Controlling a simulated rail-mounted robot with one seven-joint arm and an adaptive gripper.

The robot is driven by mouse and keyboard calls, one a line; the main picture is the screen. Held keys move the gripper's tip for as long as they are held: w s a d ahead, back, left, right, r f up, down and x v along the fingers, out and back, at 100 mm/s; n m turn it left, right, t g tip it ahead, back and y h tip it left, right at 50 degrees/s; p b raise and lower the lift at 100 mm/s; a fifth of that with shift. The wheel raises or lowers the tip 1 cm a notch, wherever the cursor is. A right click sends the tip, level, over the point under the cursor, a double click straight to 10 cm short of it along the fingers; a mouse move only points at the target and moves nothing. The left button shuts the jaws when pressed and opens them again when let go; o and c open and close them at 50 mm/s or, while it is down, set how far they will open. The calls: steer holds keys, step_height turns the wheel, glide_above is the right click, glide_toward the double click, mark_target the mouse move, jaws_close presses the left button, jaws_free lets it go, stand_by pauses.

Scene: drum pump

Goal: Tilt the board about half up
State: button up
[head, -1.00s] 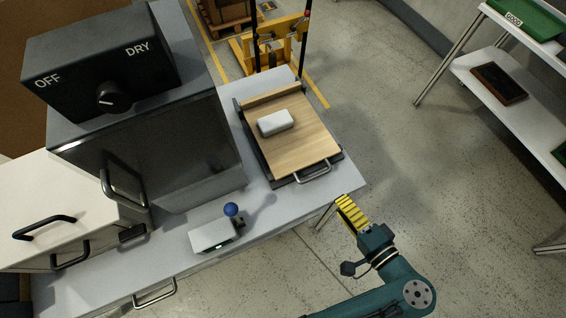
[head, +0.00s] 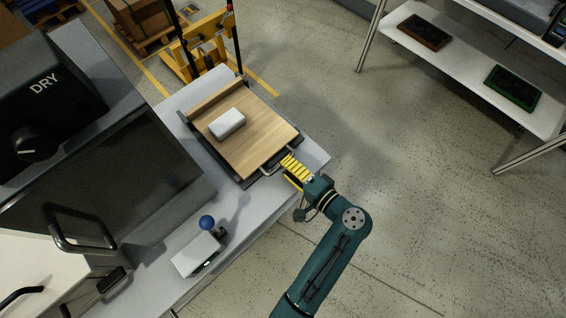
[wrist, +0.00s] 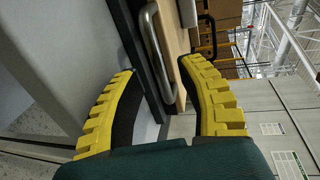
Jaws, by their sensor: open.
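The wooden board (head: 246,142) lies flat in a dark frame on the grey bench, with a white block (head: 227,123) on top. A metal bar handle (head: 277,163) is fixed at its near edge. My gripper (head: 286,160) with yellow fingers is at this handle, at the board's near right corner. In the wrist view the handle (wrist: 158,50) shows between and beyond the open yellow fingers (wrist: 160,85), with the board's edge (wrist: 178,40) behind it. I cannot tell whether a finger touches the handle.
A white box with a blue knob (head: 207,222) stands on the bench (head: 165,235) nearer me. A dark cabinet with a dial (head: 27,147) is at left. A yellow lift (head: 190,62) stands behind the bench. Open floor lies to the right, before a shelf (head: 455,75).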

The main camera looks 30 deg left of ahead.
steer(key=shift+x, duration=1.15)
jaws_close()
